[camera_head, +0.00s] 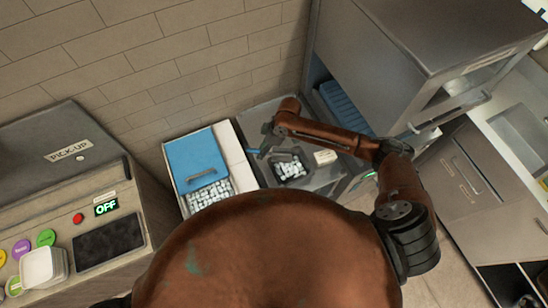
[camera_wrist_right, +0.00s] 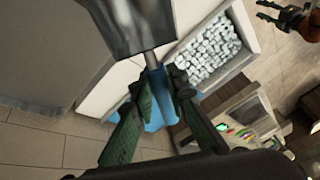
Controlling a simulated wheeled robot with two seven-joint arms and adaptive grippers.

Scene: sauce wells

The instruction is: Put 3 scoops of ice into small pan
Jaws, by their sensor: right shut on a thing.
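My right gripper (camera_head: 268,147) is shut on the blue handle of a metal scoop. In the right wrist view the two fingers (camera_wrist_right: 158,95) close around the blue handle (camera_wrist_right: 153,112), and the scoop's grey metal head (camera_wrist_right: 128,25) extends past them. In the head view the blue handle (camera_head: 254,151) sticks out left of the gripper. A small dark pan (camera_head: 278,178) with white ice in it sits on the grey counter, just below the gripper. The ice bin (camera_head: 236,180) is left of it, full of ice cubes (camera_head: 209,194).
A blue lid (camera_head: 195,158) covers the back of the ice bin. A small pale block (camera_head: 325,156) stands right of the pan. A grey metal cabinet (camera_head: 430,50) rises at the right. A pick-up machine (camera_head: 80,200) stands at the left.

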